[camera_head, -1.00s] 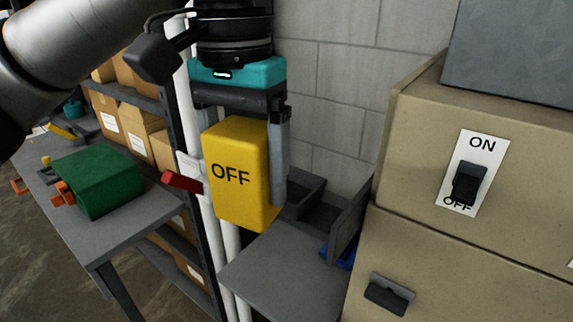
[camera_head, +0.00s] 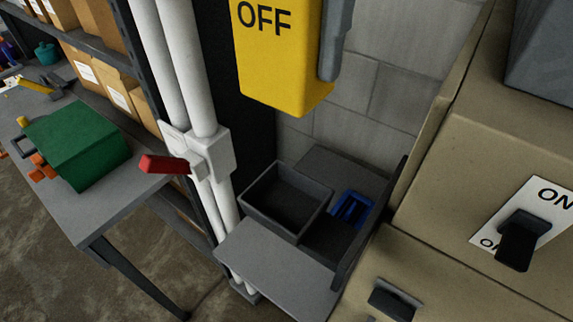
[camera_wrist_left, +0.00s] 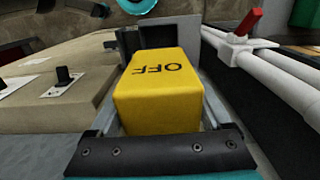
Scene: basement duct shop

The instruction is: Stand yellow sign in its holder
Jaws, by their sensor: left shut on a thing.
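The yellow sign (camera_head: 280,50), a thick block lettered OFF, hangs upright at the top of the head view, its upper part cut off. In the left wrist view the sign (camera_wrist_left: 158,90) lies between both fingers of my left gripper (camera_wrist_left: 162,72), which is shut on it. In the head view only one grey finger shows, at the sign's right side. The sign is in the air above a grey bench. A blue slotted piece (camera_head: 351,208), possibly the holder, sits on the bench beside a dark open bin. My right gripper is not in view.
The dark open bin (camera_head: 286,201) stands on the grey bench (camera_head: 275,268). White pipes with a red lever (camera_head: 165,164) run at left. A beige cabinet (camera_head: 450,200) with a switch closes off the right. A green box (camera_head: 78,145) is on the left table.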

